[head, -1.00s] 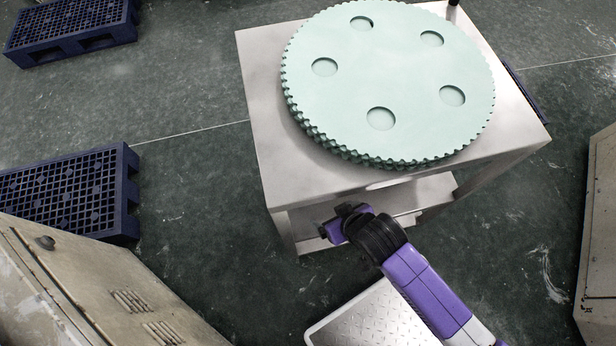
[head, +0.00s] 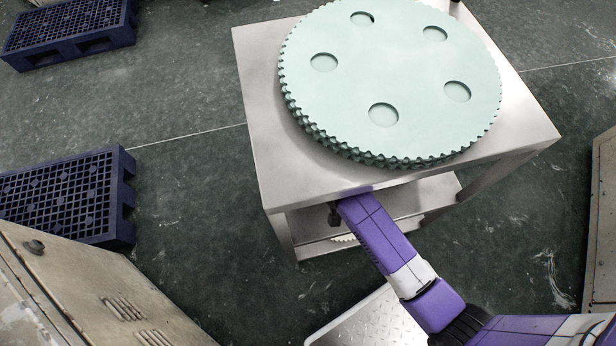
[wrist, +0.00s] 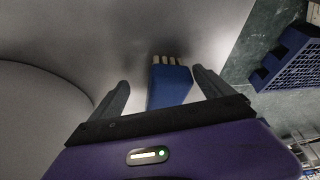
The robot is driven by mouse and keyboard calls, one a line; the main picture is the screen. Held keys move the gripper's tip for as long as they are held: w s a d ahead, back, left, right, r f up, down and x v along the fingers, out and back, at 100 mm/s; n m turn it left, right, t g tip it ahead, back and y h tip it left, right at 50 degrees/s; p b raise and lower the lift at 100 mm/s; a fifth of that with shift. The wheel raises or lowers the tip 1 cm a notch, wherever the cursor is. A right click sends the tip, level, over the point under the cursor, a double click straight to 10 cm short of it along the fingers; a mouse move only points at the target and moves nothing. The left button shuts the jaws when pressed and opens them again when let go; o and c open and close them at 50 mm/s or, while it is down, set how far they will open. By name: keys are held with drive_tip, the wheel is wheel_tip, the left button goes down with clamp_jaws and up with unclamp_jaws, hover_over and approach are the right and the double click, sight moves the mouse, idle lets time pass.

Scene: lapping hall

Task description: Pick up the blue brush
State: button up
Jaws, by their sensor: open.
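The blue brush (wrist: 170,87) shows in the wrist view, lying on a grey metal surface with its pale bristle tufts pointing away from me. My gripper (wrist: 162,88) is open, with one dark finger on each side of the brush. Its near end is hidden behind the gripper body, and I cannot tell whether the fingers touch it. In the head view my arm reaches under the top of the metal table (head: 265,130), towards its lower shelf (head: 425,195).
Pale green toothed discs (head: 400,75) are stacked on the table top. Blue pallets (head: 70,195) stand on the floor at left. Grey cabinets (head: 90,295) flank me on both sides.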

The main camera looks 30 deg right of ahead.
drive_tip(key=shift+w+d+f+b, duration=0.1)
drive_tip(key=shift+w+f+b, duration=0.2)
drive_tip(key=shift+w, duration=0.6)
drive_tip(key=shift+w+d+f+b, duration=0.1)
drive_tip(key=shift+w+f+b, duration=0.15)
drive_tip(key=shift+w, duration=0.6)
drive_tip(key=shift+c, duration=0.4)
drive_tip(key=c, duration=1.8)
